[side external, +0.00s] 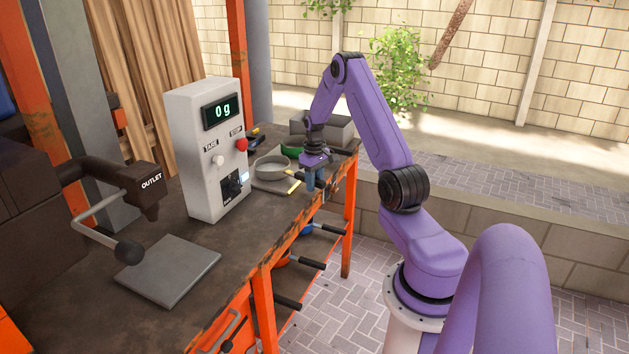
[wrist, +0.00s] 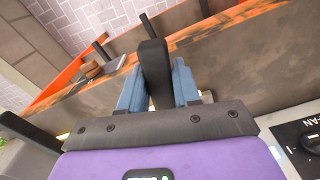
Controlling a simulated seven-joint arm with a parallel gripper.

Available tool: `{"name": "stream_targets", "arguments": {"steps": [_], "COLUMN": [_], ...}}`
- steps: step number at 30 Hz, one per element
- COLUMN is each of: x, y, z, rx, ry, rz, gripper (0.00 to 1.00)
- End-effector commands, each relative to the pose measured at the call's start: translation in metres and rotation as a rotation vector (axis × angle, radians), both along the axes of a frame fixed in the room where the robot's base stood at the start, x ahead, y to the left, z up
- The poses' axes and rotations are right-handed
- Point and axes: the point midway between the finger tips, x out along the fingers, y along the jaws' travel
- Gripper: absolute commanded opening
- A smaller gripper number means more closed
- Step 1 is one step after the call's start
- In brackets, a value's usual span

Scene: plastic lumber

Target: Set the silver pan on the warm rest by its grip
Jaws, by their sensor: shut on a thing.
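A round silver-grey pan (side external: 272,167) sits on the bench beside the tall control box, with a pale flat surface showing under its edge. My gripper (side external: 312,183) is at the bench's front edge, just right of the pan. In the wrist view its blue fingers (wrist: 157,82) are shut on a black grip (wrist: 153,65). The join between grip and pan is hidden. Which surface is the warm rest, I cannot tell. A bare grey square plate (side external: 168,270) lies under the outlet.
The control box (side external: 208,150) reads 0 g and stands left of the pan. A green item (side external: 292,151) and a grey box (side external: 325,131) are behind. The outlet (side external: 140,190) overhangs the near bench. Black handles (side external: 331,229) stick out below the bench edge.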

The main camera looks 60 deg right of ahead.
Motion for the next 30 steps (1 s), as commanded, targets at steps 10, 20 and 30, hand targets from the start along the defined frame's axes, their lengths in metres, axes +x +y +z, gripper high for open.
{"name": "stream_targets", "arguments": {"steps": [10,20,30], "x": [-0.001,0.000,-0.001], "y": [0.001,0.001,0.000], "z": [-0.001,0.012,0.080], "rx": [0.003,0.001,-0.001], "ry": [0.003,0.002,-0.002], "rz": [0.000,0.001,0.000], "gripper": [0.62,0.62,0.62]}}
